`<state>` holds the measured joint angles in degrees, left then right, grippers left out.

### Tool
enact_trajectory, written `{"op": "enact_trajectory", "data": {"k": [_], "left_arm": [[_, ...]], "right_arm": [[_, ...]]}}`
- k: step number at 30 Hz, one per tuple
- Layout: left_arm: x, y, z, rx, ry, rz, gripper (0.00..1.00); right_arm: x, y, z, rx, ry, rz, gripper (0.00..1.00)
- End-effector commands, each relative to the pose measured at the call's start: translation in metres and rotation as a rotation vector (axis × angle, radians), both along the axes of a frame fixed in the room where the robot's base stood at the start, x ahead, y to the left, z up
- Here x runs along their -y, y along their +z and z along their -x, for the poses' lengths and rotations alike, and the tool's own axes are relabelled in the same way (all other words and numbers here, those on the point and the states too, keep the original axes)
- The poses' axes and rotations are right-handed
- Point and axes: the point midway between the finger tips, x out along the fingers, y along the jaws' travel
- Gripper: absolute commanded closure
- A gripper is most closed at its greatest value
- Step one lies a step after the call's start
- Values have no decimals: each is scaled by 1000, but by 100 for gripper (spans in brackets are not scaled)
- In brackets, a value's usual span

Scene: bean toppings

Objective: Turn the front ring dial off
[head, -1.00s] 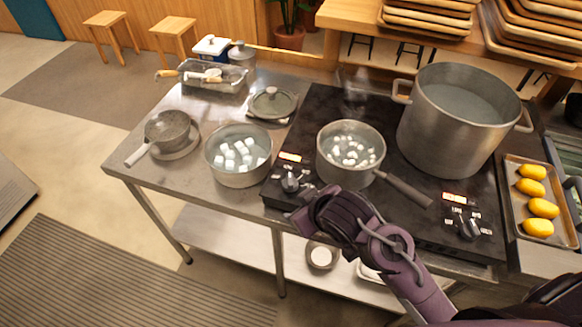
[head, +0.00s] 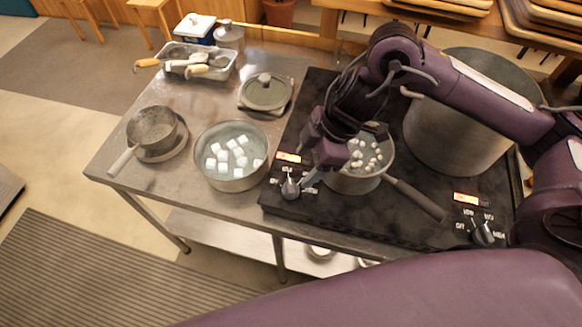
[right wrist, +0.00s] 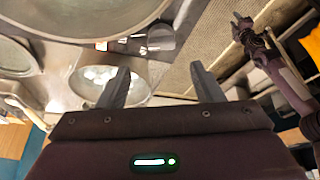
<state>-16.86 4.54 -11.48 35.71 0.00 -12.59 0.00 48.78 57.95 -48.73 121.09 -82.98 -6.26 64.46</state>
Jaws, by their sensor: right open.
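A dark knob dial (head: 290,187) stands on the front left of the black stove, beside a lit orange display. A second dial (head: 482,234) is at the front right, with its own lit display. My right gripper (head: 308,172) is open just above and right of the left dial, apart from it as far as I can tell. In the right wrist view its two fingers (right wrist: 160,82) are spread and empty, with a dial panel (right wrist: 158,40) beyond them. My left gripper (right wrist: 244,28) shows small in the right wrist view; its jaw state is unclear.
A saucepan of white pieces (head: 345,183) sits under my right arm, its handle pointing front right. A large pot (head: 455,150) stands behind it. A pot of white cubes (head: 232,183) is left of the stove. A lidded pan (head: 265,92) lies behind.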

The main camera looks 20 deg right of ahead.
Motion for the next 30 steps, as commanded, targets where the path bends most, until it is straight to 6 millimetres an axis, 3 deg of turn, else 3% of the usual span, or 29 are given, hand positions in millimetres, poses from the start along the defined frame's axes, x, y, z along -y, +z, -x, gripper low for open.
{"op": "enact_trajectory", "data": {"k": [3,16,28,30], "left_arm": [[0,-2,3,-4,1,0,64],[-1,-6,12,-18,1,-2,64],[0,-5,6,-8,1,-1,64],[0,-5,6,-8,1,-1,64]], "right_arm": [[2,-6,1,-18,-7,10,40],[-22,-62,-3,-16,-6,8,40],[-25,-71,-5,-12,-6,9,40],[-25,-71,-5,-12,-6,9,49]]}}
